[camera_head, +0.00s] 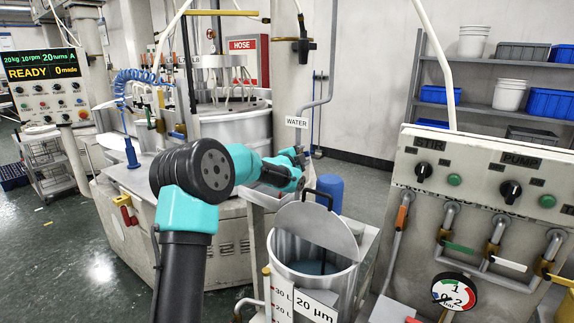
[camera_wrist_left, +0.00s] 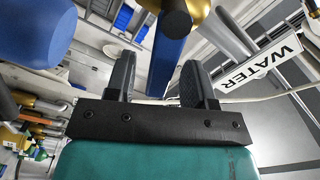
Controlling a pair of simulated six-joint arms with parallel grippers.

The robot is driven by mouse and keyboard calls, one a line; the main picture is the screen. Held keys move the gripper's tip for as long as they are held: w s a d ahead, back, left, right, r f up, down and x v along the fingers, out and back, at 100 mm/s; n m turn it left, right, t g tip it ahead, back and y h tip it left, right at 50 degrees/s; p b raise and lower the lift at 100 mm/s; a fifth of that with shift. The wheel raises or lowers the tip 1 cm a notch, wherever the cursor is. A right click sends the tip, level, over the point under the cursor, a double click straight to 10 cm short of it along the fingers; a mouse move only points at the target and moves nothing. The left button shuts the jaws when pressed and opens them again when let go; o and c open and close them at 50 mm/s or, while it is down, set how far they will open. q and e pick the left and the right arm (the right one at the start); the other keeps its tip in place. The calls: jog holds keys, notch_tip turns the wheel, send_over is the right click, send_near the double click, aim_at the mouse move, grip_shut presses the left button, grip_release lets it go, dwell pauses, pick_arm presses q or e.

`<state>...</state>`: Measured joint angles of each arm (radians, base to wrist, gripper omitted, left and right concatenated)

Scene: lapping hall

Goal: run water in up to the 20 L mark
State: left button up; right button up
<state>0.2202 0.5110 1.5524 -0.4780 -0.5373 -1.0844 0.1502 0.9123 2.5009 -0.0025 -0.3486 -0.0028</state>
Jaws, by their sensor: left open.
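A metal tank (camera_head: 356,283) with a half lid (camera_head: 319,229) stands at bottom centre in the head view. Some bluish-grey liquid (camera_head: 315,267) shows inside. The WATER sign (camera_head: 297,122) hangs on a grey pipe and also shows in the wrist view (camera_wrist_left: 257,69). My left gripper (camera_head: 304,160) is below the sign. In the wrist view the open gripper (camera_wrist_left: 158,82) has a blue bar (camera_wrist_left: 168,55), possibly a valve lever, between its fingers; contact is unclear.
A blue cylinder (camera_head: 329,192) stands behind the tank, close to my left gripper. A panel with STIR and PUMP knobs (camera_head: 485,180), several levers and a gauge (camera_head: 454,291) is at the right. A large lapping machine (camera_head: 235,126) is behind my arm. Shelves (camera_head: 490,80) stand at the back.

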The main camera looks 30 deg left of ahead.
pick_arm(q)
jog(key=s, duration=1.7)
jog(key=shift+a, duration=0.2)
dwell(6.1)
